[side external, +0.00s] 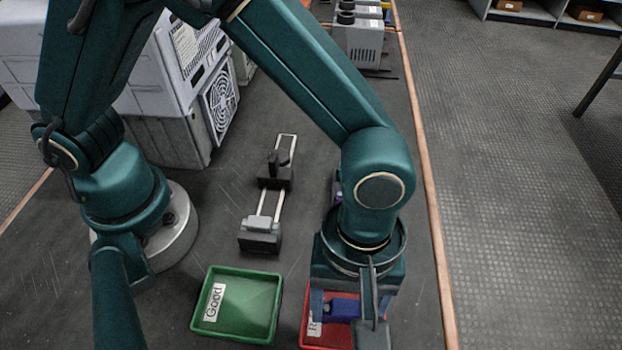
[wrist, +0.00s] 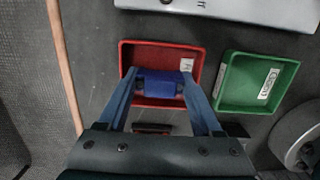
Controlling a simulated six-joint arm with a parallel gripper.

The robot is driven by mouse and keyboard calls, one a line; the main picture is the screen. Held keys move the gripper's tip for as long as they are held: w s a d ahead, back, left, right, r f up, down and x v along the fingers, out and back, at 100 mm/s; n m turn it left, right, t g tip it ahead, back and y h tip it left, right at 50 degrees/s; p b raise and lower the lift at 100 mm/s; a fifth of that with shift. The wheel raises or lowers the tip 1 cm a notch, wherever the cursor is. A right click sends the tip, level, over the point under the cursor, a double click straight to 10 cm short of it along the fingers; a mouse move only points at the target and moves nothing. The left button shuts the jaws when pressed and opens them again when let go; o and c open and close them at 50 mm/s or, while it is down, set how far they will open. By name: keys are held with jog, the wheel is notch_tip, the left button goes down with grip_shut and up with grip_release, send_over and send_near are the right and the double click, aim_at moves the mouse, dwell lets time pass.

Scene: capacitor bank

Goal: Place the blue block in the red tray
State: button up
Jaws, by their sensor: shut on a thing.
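The blue block (wrist: 160,84) is held between the two fingers of my gripper (wrist: 160,88) in the wrist view. In the side view the blue block (side external: 341,309) shows below my gripper (side external: 345,312), partly hidden by it. The red tray (wrist: 140,53) lies beneath the block in the wrist view, and the block overlaps its interior. In the side view the red tray (side external: 310,338) is mostly hidden by my gripper, with its label partly showing. I cannot tell whether the block touches the tray floor.
A green tray (side external: 262,336) labelled "Good" stands beside the red one and looks empty. A rail fixture (side external: 262,228) with dark and grey parts is behind it. Grey machines (side external: 205,90) stand at the back left. The table's orange edge (side external: 437,240) runs along the right.

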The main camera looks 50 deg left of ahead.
jog(key=o, duration=1.1)
jog(key=shift+f, duration=0.1)
jog(key=shift+c, duration=0.2)
notch_tip(320, 180, up, 11)
jog(key=w, duration=0.1)
jog(key=w+a+r+m+t, duration=0.3)
jog(key=a+r+m, duration=0.15)
jog(key=a, duration=0.85)
jog(key=s+a+m+t+y, duration=0.1)
jog(key=s+a+m+t, duration=0.2)
jog(key=a, duration=0.7)
jog(key=shift+a+f+m+t, duration=0.3)
jog(key=shift+f+m, duration=0.05)
jog(key=shift+m, duration=0.4)
